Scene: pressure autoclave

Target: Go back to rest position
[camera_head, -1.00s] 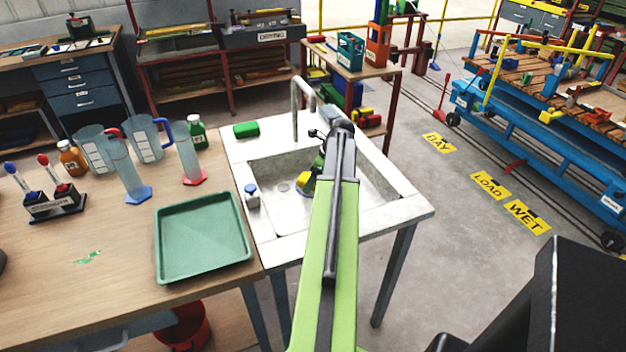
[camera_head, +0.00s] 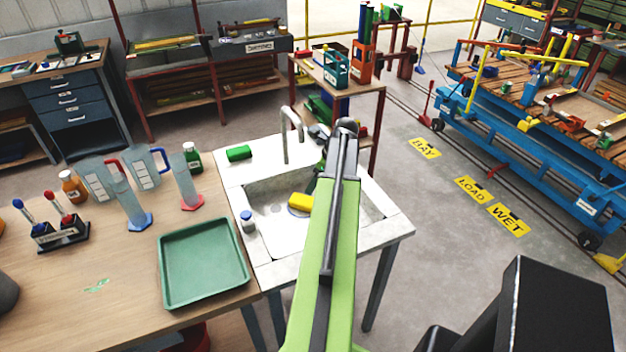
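My green and black arm (camera_head: 328,245) reaches forward from the bottom of the picture over the sink. Its far end (camera_head: 346,127) is near the sink's back right, right of the tap. My gripper (camera_head: 316,168) is mostly hidden behind the arm; only a dark part shows at its left side. I cannot see its fingertips or whether it is open or shut.
The white sink (camera_head: 262,232) holds a yellow sponge (camera_head: 301,202) on a round bluish thing. A tap (camera_head: 285,135), green block (camera_head: 238,153) and small blue-capped bottle (camera_head: 247,221) are around it. Left is a green tray (camera_head: 203,262) on the bench.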

